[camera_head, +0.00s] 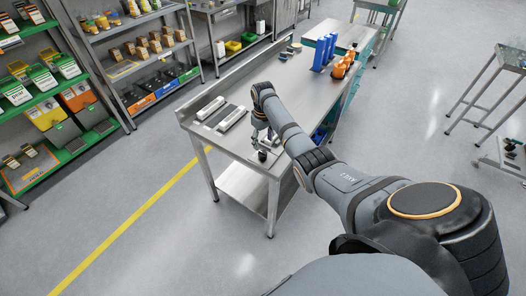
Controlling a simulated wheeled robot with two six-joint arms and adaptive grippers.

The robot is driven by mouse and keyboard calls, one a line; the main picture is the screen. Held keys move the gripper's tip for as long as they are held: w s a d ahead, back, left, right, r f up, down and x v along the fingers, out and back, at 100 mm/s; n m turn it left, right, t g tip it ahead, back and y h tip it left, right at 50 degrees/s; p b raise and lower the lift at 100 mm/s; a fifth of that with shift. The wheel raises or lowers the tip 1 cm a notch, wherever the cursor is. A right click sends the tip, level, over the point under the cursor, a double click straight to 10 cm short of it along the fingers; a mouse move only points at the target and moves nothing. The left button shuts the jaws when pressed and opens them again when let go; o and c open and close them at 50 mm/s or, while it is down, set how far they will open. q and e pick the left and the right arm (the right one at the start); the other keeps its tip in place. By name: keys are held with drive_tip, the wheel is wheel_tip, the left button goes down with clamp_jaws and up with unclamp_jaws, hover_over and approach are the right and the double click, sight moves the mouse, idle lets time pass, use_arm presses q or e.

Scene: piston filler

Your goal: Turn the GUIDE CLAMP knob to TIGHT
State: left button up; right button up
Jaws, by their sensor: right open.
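My right arm reaches over the steel table (285,80), and its gripper (260,143) points down near the table's front left part. The gripper is open, small in the picture and partly hidden by my own wrist. A small dark round piece (262,156), perhaps the GUIDE CLAMP knob, is just below the fingertips near the front edge. I cannot tell whether the fingers touch it or are around it. No label or TIGHT mark can be read. My left gripper is not in view.
Blue upright holders (323,52) and orange items (343,66) stand at the table's far right. Stocked shelves (45,95) stand at left. The floor in front is clear.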

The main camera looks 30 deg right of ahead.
sight(263, 153)
wheel_tip(263, 153, down, 7)
drive_tip(key=shift+f+b, duration=0.2)
drive_tip(key=shift+b, duration=0.15)
drive_tip(key=c, duration=1.2)
drive_tip(key=shift+o, duration=0.2)
drive_tip(key=shift+m, duration=0.3)
drive_tip(key=m, duration=0.3)
drive_tip(key=shift+p, duration=0.4)
drive_tip(key=m, duration=0.5)
drive_tip(key=shift+a+p, duration=0.1)
drive_tip(key=shift+p, duration=0.2)
drive_tip(key=m, duration=0.9)
drive_tip(key=shift+p, duration=0.3)
drive_tip(key=shift+m, duration=0.3)
